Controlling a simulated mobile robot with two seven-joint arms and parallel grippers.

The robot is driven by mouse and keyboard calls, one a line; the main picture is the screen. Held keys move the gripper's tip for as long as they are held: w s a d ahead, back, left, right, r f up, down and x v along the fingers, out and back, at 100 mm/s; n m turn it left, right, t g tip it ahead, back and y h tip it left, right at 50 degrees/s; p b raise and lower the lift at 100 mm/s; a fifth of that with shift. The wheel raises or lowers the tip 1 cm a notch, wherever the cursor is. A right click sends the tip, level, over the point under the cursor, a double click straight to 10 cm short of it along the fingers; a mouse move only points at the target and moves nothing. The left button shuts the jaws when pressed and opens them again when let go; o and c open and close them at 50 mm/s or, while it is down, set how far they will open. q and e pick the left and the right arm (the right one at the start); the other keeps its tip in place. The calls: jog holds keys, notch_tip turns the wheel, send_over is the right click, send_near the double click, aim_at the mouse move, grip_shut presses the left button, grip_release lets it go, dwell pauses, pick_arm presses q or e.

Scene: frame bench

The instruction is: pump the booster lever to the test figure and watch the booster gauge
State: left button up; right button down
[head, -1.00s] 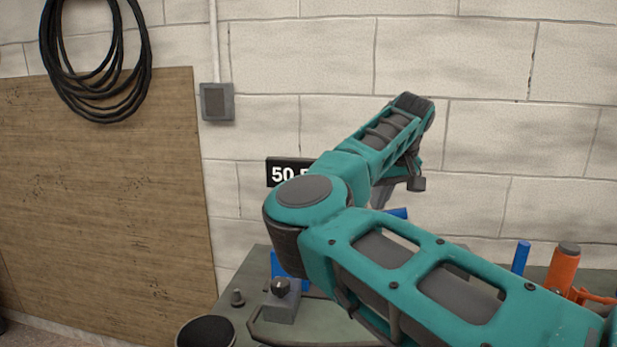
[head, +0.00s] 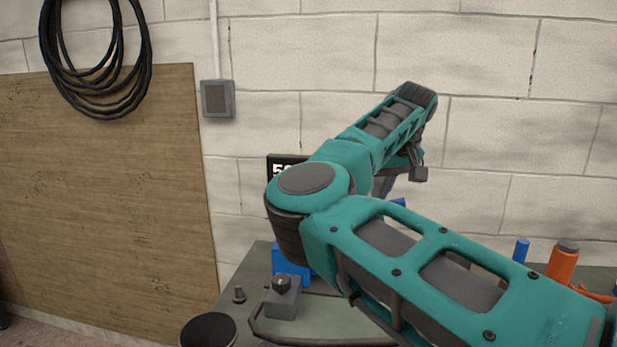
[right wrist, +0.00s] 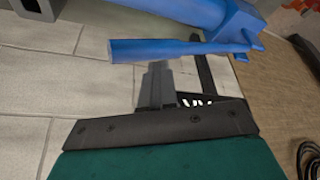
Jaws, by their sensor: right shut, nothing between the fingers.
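The booster lever shows as a blue bar (right wrist: 165,49) across the upper right wrist view, joined to a larger blue part (right wrist: 235,32). A black sign with white figures (head: 277,168) is mostly hidden by my arm. I cannot make out a gauge dial. My left gripper is not in view.
A block wall stands behind. Black cable (head: 95,90) hangs at left.

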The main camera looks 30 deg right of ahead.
notch_tip(320, 180, down, 2)
jog(key=shift+s+f+b, duration=0.1)
jog(key=shift+b, duration=0.7)
pick_arm(q)
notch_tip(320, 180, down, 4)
jog(key=b, duration=0.3)
pick_arm(e)
notch_tip(320, 180, down, 5)
jog(key=shift+r, duration=0.2)
notch_tip(320, 180, up, 7)
jog(key=p, duration=0.5)
jog(key=shift+d, duration=0.1)
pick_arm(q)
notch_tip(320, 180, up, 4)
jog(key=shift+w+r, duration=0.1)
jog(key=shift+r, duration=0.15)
pick_arm(e)
jog(key=shift+f, duration=0.15)
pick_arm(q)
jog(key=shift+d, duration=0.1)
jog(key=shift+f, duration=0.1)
